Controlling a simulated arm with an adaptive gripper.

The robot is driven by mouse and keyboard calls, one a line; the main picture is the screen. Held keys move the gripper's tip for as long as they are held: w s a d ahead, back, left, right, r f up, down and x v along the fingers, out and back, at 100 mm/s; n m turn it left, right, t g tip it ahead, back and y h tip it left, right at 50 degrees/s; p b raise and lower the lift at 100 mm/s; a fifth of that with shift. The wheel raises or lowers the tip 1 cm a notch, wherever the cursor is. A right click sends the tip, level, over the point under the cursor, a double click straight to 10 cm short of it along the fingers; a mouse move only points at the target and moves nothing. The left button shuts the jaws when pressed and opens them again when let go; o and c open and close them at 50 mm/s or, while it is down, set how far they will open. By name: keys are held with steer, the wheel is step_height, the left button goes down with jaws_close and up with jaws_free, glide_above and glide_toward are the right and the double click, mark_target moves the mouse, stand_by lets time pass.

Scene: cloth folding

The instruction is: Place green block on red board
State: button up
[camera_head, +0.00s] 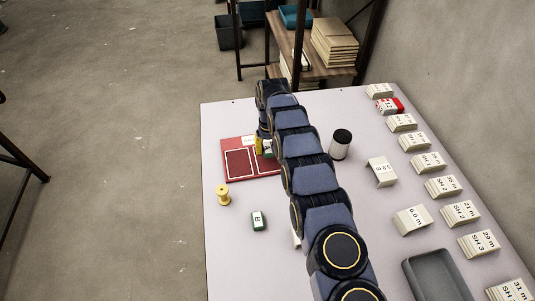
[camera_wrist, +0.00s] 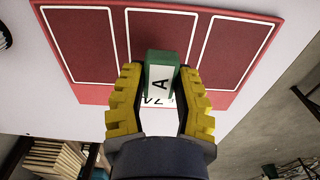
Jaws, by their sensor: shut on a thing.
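A green block with a white face marked A (camera_wrist: 158,86) is between the yellow fingers of my gripper (camera_wrist: 160,100), which is shut on it. The red board (camera_wrist: 228,96) lies behind the block in the wrist view and has three white-outlined panels. The block appears over the middle panel's near part; whether it touches the board cannot be told. In the head view my gripper (camera_head: 263,146) is at the board (camera_head: 240,163), and my arm hides the board's right part.
A dark-topped cylinder (camera_head: 340,145) stands right of my arm. Labelled cards (camera_head: 431,163) line the table's right side, and a grey tray (camera_head: 434,276) is at front right. The table's front left is clear.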

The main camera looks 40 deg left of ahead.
mark_target(268, 160)
steer(key=shift+a+f, duration=0.1)
steer(key=shift+f, duration=1.5)
steer(key=shift+f, duration=0.15)
steer(key=o, duration=0.8)
